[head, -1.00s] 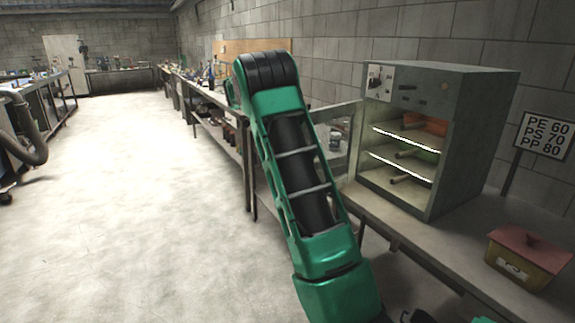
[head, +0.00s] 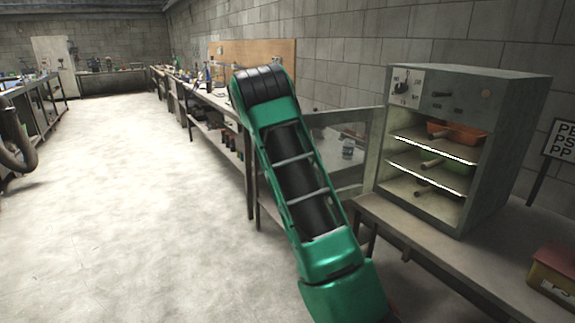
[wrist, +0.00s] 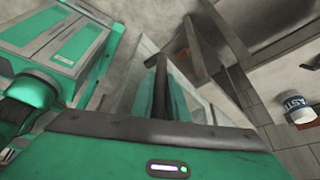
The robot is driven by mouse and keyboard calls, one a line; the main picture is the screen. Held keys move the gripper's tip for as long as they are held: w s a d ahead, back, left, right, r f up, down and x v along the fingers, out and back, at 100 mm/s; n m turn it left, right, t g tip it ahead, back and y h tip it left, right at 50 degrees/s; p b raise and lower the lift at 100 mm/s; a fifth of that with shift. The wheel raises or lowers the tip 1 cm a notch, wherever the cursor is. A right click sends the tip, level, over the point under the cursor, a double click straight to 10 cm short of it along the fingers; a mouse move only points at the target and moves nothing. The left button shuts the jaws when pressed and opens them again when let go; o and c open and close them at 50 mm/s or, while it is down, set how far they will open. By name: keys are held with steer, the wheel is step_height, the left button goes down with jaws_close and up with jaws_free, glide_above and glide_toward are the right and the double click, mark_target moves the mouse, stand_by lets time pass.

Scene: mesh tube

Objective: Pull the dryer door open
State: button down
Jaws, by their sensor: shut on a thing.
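The dryer (head: 510,130) is a grey box cabinet on the bench at the right of the head view. Its front is uncovered, showing lit shelves inside. The dryer door (head: 347,118), a framed panel with a window, stands swung out to the left of the opening; my arm covers its outer edge. My gripper is hidden behind my green arm in the head view. In the wrist view my gripper (wrist: 161,98) has its green fingers shut on the dark door handle (wrist: 159,80).
Orange (head: 458,134) and green trays with handles sit on the shelves. A sign (head: 565,140) and a yellow box with a red lid (head: 553,272) are at the right. A white jar (wrist: 299,108) shows in the wrist view. The floor (head: 120,200) at left is clear.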

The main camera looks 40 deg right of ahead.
steer(key=shift+s+d, duration=0.1)
steer(key=c, duration=2)
jaws_free()
steer(key=v, duration=1.1)
steer(key=shift+f, duration=0.1)
